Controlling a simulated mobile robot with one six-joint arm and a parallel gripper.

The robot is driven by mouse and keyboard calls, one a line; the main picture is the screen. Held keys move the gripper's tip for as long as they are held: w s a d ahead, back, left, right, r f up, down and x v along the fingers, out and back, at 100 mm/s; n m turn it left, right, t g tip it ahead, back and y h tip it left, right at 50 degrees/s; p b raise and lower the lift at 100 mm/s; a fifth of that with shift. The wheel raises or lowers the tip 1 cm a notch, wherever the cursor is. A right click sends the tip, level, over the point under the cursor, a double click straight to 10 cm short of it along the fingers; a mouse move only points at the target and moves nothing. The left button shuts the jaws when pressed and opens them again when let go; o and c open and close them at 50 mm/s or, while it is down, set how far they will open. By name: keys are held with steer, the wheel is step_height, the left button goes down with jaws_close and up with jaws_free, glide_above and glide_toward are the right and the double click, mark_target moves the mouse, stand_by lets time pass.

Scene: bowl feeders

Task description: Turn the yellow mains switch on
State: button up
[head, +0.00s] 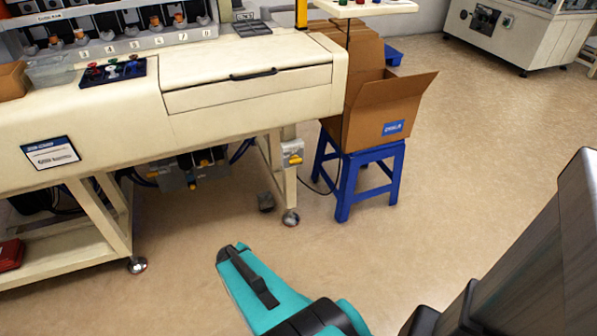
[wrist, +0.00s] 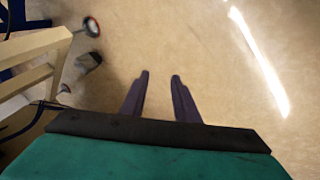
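A small grey box with a yellow switch (head: 295,160) is fixed to the cream machine's right front leg, below the drawer. The switch is small in the head view, and I cannot tell its position. I cannot make it out in the wrist view. My gripper (wrist: 160,76) is open and empty, its two dark fingers apart above bare floor. In the head view my teal arm reaches up from the bottom, below and left of the switch, well apart from it.
The cream machine (head: 250,95) spans the left, with a levelling foot (head: 291,218) and a dark floor pedal (head: 266,202) under it. A blue stool (head: 371,178) bearing an open cardboard box (head: 365,122) stands right of the switch. Floor (head: 440,170) is free in front.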

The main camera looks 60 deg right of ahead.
steer(key=w+d+r+n+t+h+b, duration=0.1)
steer(key=d+r+t+h+b, duration=0.2)
steer(key=d, duration=0.8)
steer(key=d+r+n+t+h+b, duration=0.2)
steer(key=d+r+b, duration=0.2)
steer(key=d, duration=0.7)
steer(key=s+d+r+n+t+h+b, duration=0.1)
steer(key=s+d+r+n+t+b, duration=0.5)
steer(key=s+d+r, duration=0.4)
steer(key=shift+s+d+r+n+t+h+b, duration=0.15)
steer(key=shift+s+d+n+t+h+b, duration=0.15)
steer(key=shift+s+d+n+b, duration=0.6)
steer(key=shift+w+d+m+b, duration=0.3)
steer(key=shift+w+d+b, duration=0.05)
steer(key=shift+b, duration=0.2)
steer(key=b, duration=0.6)
glide_toward(295, 161)
steer(key=x, duration=0.7)
steer(key=shift+d+f, duration=0.3)
